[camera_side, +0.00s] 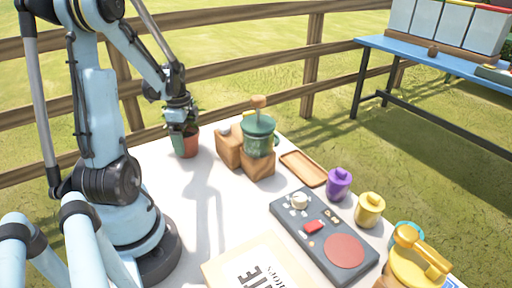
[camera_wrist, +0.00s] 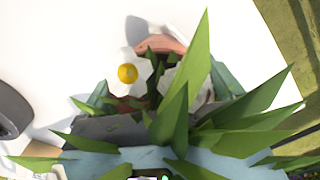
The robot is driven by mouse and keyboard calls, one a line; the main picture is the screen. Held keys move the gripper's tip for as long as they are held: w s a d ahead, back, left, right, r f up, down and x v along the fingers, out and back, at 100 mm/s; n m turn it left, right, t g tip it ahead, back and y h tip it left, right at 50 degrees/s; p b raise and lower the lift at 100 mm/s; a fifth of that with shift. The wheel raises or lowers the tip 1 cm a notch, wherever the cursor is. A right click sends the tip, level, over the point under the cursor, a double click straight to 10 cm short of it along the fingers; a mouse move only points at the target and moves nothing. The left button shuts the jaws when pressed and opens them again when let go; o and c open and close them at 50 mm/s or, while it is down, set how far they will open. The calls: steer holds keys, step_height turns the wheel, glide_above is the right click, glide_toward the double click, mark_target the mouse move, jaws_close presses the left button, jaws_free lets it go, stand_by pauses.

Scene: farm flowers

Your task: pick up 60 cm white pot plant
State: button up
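A potted plant with a terracotta pot (camera_side: 192,146) and green leaves is at the back left of the white table in the side view. In the wrist view a white flower (camera_wrist: 128,72) with a yellow centre and several long green leaves fill the middle, with part of the terracotta rim (camera_wrist: 162,45) behind them. I cannot tell whether the pot touches the table.
Wooden blocks (camera_side: 229,148) and a green pot-like container (camera_side: 259,136) stand just right of the plant. A wooden tray (camera_side: 303,168), a control panel (camera_side: 283,217), purple (camera_side: 339,185) and yellow (camera_side: 369,211) jars lie further right. A wooden fence (camera_side: 245,63) runs behind. The table's middle is clear.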

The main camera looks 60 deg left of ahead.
steer(key=c, duration=0.7)
steer(key=shift+r, duration=0.2)
